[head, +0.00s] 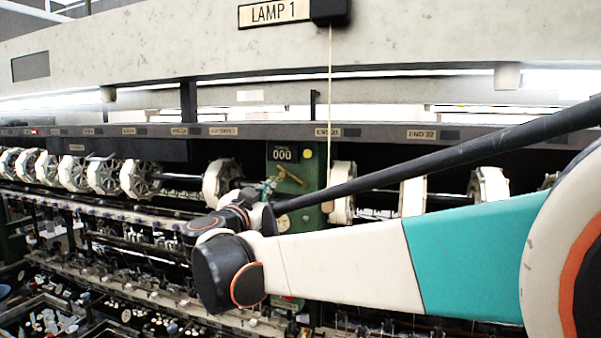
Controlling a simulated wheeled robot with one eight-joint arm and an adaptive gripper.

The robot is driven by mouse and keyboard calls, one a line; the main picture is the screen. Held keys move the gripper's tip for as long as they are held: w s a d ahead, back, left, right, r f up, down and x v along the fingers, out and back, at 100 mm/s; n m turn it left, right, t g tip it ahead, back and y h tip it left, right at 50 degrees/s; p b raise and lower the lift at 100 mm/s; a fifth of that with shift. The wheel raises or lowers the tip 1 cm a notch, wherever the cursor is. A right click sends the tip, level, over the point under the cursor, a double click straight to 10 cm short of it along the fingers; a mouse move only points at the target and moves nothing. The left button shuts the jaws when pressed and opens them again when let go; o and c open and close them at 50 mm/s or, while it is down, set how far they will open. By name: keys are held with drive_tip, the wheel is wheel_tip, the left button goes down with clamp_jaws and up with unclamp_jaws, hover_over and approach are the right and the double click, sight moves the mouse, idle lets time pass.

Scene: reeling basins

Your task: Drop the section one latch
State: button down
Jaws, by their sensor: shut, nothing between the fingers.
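A green post (312,212) stands in the middle of the head view, with a counter (283,153) reading 000 near its top. A small brass-coloured lever (291,175), which looks like the latch, sits on the post below the counter and slants down to the right. My gripper (269,186) is small in the picture, just left of the lever's lower part. It looks shut and empty. I cannot tell whether it touches the lever. My wrist and forearm hide the lower left of the post.
White reels (140,177) run in a row behind the rail on both sides of the post. A cord (330,95) hangs from the box beside the LAMP 1 sign (274,12), passing in front of the machine. Basins (45,318) fill the lower left.

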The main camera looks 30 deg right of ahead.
wheel_tip(320, 180, up, 3)
drive_tip(key=s+h, duration=0.1)
approach(292, 161)
drive_tip(key=shift+m, duration=0.3)
drive_tip(key=shift+p+x, duration=0.45)
drive_tip(key=shift+x, duration=3.05)
drive_tip(key=shift+w+a+f+b, duration=0.15)
drive_tip(key=shift+w+f+b, duration=0.05)
drive_tip(key=shift+f+b, duration=0.2)
